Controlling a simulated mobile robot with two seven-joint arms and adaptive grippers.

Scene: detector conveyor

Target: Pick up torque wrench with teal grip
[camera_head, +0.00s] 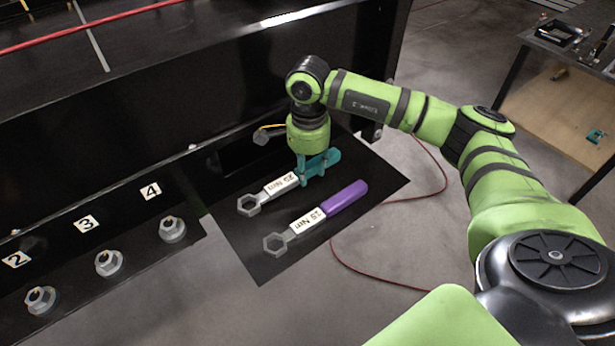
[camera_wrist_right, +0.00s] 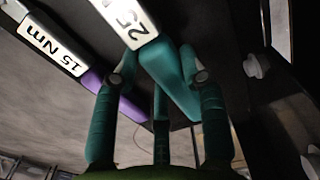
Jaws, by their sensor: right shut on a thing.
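The torque wrench with the teal grip (camera_head: 328,160) lies on a black shelf (camera_head: 255,262), its grey ring head pointing to the lower left. Its white label reads 25 Nm. My right gripper (camera_head: 312,171) comes down from above and is shut on the teal grip near the label. In the right wrist view, the teal grip (camera_wrist_right: 172,78) passes between the teal fingers (camera_wrist_right: 163,74). I cannot tell whether the wrench is lifted off the shelf. My left gripper is not in view.
A wrench with a purple grip (camera_head: 345,196) labelled 15 Nm lies close beside it. Several hex nuts (camera_head: 109,262) stand on the black ledge at left, near numbered tags. A dark wall (camera_head: 200,110) rises behind the shelf. A red cable lies on the floor.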

